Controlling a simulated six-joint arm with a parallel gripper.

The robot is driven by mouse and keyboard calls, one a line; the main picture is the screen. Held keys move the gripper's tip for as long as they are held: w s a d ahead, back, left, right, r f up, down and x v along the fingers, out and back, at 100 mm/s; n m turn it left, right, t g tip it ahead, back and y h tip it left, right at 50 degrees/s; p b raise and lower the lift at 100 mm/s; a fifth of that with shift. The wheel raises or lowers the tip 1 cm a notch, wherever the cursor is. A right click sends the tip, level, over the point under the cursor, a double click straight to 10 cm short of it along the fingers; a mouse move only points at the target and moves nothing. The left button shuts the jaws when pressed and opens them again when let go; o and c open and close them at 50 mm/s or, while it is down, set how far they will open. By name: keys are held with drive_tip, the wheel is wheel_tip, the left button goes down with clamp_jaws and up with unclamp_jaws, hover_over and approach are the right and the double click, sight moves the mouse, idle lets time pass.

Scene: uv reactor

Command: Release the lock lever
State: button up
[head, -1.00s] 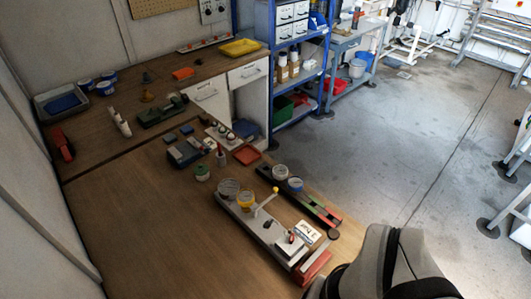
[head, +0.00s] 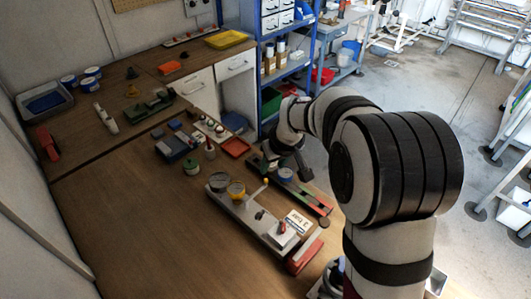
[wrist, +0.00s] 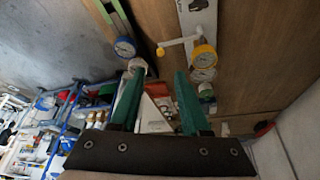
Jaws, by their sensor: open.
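A pale lever with a yellow ball knob (head: 265,181) stands on the long grey fixture (head: 240,211) on the wooden bench. The knob also shows in the wrist view (wrist: 160,52), with its pale arm running to the fixture. A yellow-rimmed gauge (head: 236,188) and a dark-rimmed gauge (head: 219,181) sit at the fixture's far end. My gripper (wrist: 158,82) is open and empty, with its two green fingers apart. In the head view it hangs behind and right of the lever, above the bench's edge, clear of the knob.
A second fixture with green and red rails (head: 313,199) and a blue-rimmed gauge (head: 285,174) lies close beside the lever. A red tray (head: 236,146), a green-banded jar (head: 191,166) and a dark blue device (head: 175,147) stand beyond. The bench's near left is clear.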

sight(266, 179)
drive_tip(key=x, duration=1)
drive_tip(key=shift+f, duration=0.35)
clamp_jaws()
drive_tip(key=shift+r, duration=0.1)
idle(0.6)
